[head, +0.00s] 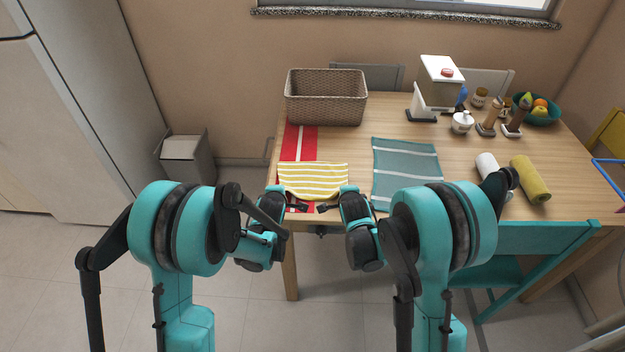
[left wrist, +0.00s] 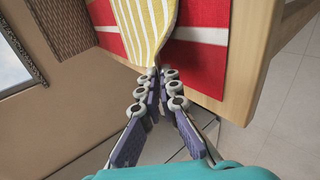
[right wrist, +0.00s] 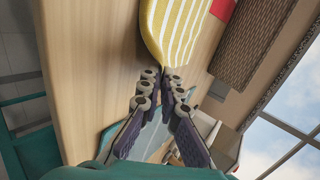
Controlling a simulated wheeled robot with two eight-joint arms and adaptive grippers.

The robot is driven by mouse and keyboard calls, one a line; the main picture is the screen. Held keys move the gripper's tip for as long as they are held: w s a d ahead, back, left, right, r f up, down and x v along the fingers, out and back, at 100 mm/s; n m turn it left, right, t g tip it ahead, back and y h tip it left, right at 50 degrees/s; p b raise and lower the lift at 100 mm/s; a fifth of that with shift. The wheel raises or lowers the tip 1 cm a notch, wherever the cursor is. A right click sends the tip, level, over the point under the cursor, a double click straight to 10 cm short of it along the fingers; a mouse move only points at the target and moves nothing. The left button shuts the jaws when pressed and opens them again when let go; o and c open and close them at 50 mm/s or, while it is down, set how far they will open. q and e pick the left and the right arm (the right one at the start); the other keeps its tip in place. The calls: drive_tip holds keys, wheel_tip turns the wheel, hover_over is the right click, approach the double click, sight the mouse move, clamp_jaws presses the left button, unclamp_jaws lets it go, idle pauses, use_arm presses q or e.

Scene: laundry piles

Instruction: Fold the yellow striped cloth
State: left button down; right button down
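The yellow and white striped cloth (head: 313,176) lies near the table's front edge, partly over a red cloth, with its near side sagging between my grippers. My left gripper (head: 282,192) is at its near left corner; in the left wrist view its fingers (left wrist: 159,82) close on the cloth (left wrist: 150,25), which narrows to a pinched point. My right gripper (head: 346,190) is at the near right corner; in the right wrist view its fingers (right wrist: 162,82) close on the cloth's (right wrist: 175,30) narrowed corner. The fingers hide the pinched bits.
The red cloth with a white stripe (head: 292,145) runs under the wicker basket (head: 326,98). A teal striped cloth (head: 406,168) lies to the right. Rolled cloths (head: 530,180), a dispenser (head: 437,85), jars and a fruit bowl (head: 540,116) are farther right. A teal chair (head: 540,240) stands in front.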

use_arm(q)
drive_tip(key=shift+s+f, duration=0.2)
drive_tip(key=shift+s, duration=0.2)
use_arm(e)
drive_tip(key=shift+s+f, duration=0.2)
drive_tip(key=shift+s, duration=0.2)
use_arm(q)
drive_tip(key=c, duration=1.4)
unclamp_jaws()
drive_tip(key=shift+c, duration=0.2)
use_arm(e)
drive_tip(key=c, duration=1.4)
unclamp_jaws()
drive_tip(key=shift+c, duration=0.2)
